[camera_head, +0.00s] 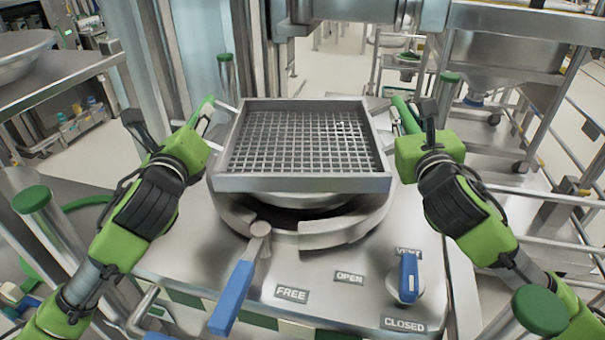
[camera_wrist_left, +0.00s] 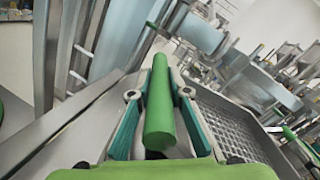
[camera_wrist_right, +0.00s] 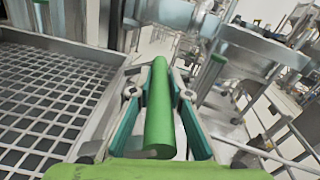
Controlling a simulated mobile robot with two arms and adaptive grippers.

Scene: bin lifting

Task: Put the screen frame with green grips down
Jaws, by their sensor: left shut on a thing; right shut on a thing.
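The screen frame (camera_head: 300,184) is a square metal tray with a grid bottom, held level above a round metal bowl-like opening in the head view. Its left green grip (camera_wrist_left: 160,105) lies between the fingers of my left gripper (camera_wrist_left: 158,95), which is shut on it. Its right green grip (camera_wrist_right: 160,110) lies between the fingers of my right gripper (camera_wrist_right: 160,95), which is shut on it. The frame's grid also shows in the left wrist view (camera_wrist_left: 225,125) and the right wrist view (camera_wrist_right: 45,95). I cannot tell whether the frame touches the ring below.
The round ring (camera_head: 345,228) sits on a steel machine top (camera_head: 320,265). A lever with a blue handle (camera_head: 232,297) and a blue knob (camera_head: 409,277) stand in front. Green-capped posts (camera_head: 32,199) rise around it. A steel table (camera_head: 70,75) is at the left, racks at the right.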

